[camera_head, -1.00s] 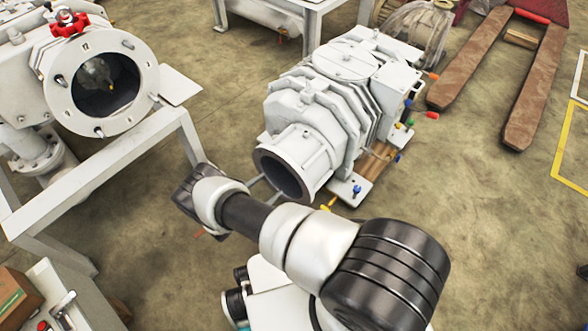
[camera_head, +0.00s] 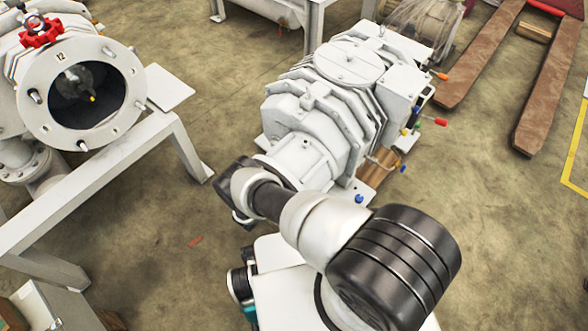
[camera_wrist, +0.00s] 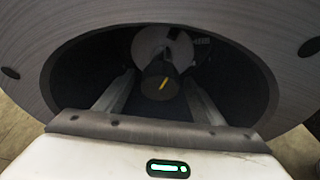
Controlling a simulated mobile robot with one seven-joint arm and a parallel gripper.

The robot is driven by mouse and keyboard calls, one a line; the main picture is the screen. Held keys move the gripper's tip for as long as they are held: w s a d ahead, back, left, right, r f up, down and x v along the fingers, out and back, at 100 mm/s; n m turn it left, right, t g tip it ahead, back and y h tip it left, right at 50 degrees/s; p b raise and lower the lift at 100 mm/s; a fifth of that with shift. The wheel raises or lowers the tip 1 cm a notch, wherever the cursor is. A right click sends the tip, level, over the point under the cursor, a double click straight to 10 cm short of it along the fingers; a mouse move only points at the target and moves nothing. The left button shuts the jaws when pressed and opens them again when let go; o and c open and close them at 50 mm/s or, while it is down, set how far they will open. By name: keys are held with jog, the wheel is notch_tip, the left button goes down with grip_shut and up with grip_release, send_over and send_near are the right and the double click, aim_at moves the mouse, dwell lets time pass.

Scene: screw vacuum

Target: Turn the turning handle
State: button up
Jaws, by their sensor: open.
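In the wrist view, a dark round knob with a yellow mark, which looks like the turning handle (camera_wrist: 160,84), sits deep inside a round flanged opening (camera_wrist: 62,62). A pale disc shows behind it. The two fingers of my gripper (camera_wrist: 158,77) reach into the opening, one on each side of the knob. They are apart, and I cannot tell whether they touch it. In the head view, my wrist is in front of the near port of the white pump (camera_head: 330,115). It hides that port, the fingers and the knob.
A second machine (camera_head: 70,128) with a red handwheel (camera_head: 41,33) stands on a pale frame (camera_head: 135,155) at left. A pallet jack (camera_head: 510,65) is at upper right. Bare floor lies between the left frame and the pump, and the opening's rim surrounds my fingers closely.

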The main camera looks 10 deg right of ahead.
jog(key=shift+w+d+f, duration=0.25)
jog(key=shift+w+d, duration=0.2)
jog(key=c, duration=1.1)
jog(key=shift+n+g, duration=0.3)
jog(key=shift+n, duration=0.2)
jog(key=o, duration=1.1)
